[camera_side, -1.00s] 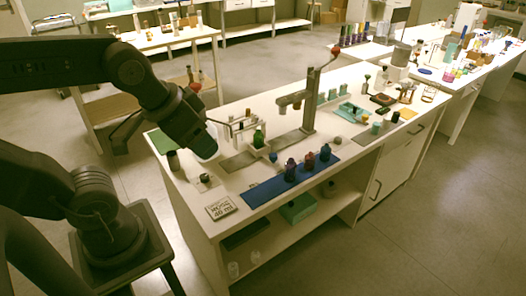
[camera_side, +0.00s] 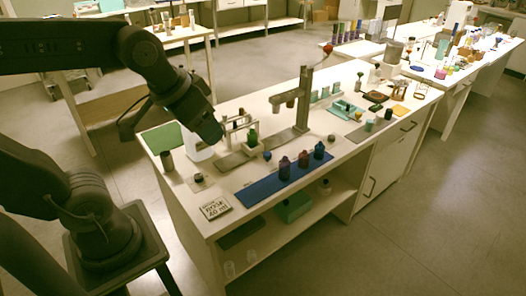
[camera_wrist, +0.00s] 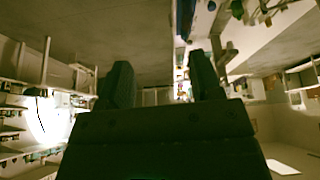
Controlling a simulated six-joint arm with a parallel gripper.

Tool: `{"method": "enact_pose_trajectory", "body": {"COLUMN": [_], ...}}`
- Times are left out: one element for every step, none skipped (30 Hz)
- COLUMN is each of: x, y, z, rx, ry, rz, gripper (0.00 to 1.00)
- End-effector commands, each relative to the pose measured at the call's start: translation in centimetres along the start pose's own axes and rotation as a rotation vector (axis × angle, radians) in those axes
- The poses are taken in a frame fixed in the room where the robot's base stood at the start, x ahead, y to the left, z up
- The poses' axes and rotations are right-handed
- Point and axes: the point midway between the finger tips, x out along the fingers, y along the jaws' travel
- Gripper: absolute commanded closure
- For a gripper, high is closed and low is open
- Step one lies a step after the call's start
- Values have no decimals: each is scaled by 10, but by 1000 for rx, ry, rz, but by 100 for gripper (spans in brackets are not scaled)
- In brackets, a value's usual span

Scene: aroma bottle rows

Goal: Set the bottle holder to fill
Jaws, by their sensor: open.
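The bottle holder (camera_side: 254,150) is a small pale carrier on a grey plate on the bench, seen in the side view. A green bottle (camera_side: 252,138) stands upright in it. To its right stands a grey column (camera_side: 303,100) with a side arm and a red-knobbed lever (camera_side: 328,48) on top. My gripper (camera_side: 217,140) is left of the holder, above the bench and apart from the bottle. Its fingers are hard to make out there. In the wrist view its two dark fingers (camera_wrist: 160,82) are spread with nothing between them. The holder cannot be made out in the wrist view.
A blue mat (camera_side: 265,186) with several dark bottles lies in front of the holder. A sign plate (camera_side: 215,207) lies at the near left corner. A green mat (camera_side: 162,138) lies at the back left. Teal items (camera_side: 345,108) stand right of the column.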

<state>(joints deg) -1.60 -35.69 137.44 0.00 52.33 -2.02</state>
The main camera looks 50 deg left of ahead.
Motion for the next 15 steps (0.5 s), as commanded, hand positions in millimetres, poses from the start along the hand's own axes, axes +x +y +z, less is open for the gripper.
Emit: {"method": "enact_pose_trajectory", "body": {"x": [5, 8, 13, 17, 22, 29, 35, 42, 51, 59, 68, 80, 89, 99, 113], "y": [-4, -6, -10, -13, -16, -20, -24, -28, -34, -39, -43, -50, -55, -61, -68], "z": [-18, -28, -42, -53, -64, -78, -88, -97, -110, -119, -128, -139, -147, -154, -163], "rx": [-34, -54, -84, -105, -128, -157, -180, -202, -231, -254, -275, -306, -328, -351, -380], "ry": [-27, -41, -60, -74, -87, -105, -119, -133, -150, -163, -177, -195, -208, -222, -240], "rz": [-9, -14, -20, -26, -31, -37, -43, -48, -55, -61, -66, -73, -79, -84, -92], "gripper": [41, 41, 41, 41, 41, 41, 41, 41, 41, 41, 41, 41, 41, 41, 41]}}
